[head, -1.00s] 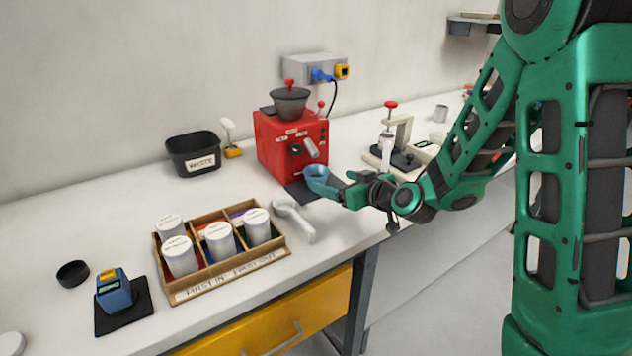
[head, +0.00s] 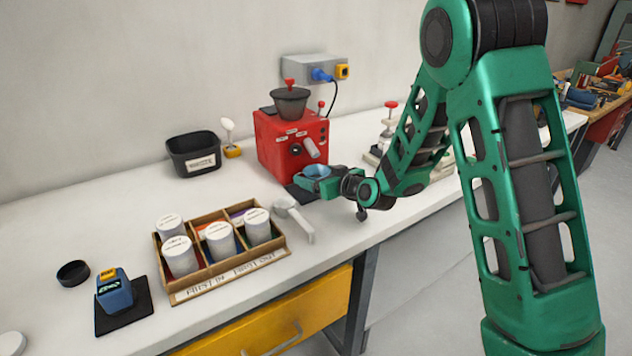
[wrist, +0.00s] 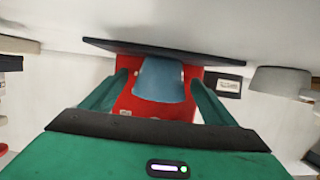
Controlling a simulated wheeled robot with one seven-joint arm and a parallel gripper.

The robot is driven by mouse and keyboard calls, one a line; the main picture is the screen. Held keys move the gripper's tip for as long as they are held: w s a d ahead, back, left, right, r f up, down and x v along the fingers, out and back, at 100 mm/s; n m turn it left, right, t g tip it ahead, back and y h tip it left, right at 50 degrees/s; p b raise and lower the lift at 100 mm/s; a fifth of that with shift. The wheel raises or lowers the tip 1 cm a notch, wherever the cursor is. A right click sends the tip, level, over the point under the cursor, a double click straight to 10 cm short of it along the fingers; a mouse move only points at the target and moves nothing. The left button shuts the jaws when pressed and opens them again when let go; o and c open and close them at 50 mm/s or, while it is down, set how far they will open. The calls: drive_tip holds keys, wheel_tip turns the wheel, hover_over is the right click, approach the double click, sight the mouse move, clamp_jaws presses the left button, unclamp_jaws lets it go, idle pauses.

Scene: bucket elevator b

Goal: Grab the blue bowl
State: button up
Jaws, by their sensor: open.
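The blue bowl (head: 317,170) is just in front of the red grinder, near the dark mat. My gripper (head: 312,178) is at the bowl, with one green finger in front of it hiding its lower part. In the wrist view, the bowl (wrist: 158,80) shows between the two fingers of my gripper (wrist: 162,85). The fingers are open, one on each side of the bowl. I cannot tell whether they touch it.
The red grinder (head: 280,142) stands right behind the bowl. A white scoop-like handle (head: 293,217) and a wooden box of labelled jars (head: 270,262) lie to the left. A press (head: 386,130) stands to the right behind my arm. The front counter edge is close.

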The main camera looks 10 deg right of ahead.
drive_tip(key=shift+w+a+f, duration=0.1)
drive_tip(key=shift+w+a, duration=0.05)
drive_tip(key=shift+w, duration=0.1)
drive_tip(key=shift+c, duration=0.5)
drive_tip(key=c, duration=1)
drive_tip(key=shift+c, duration=0.7)
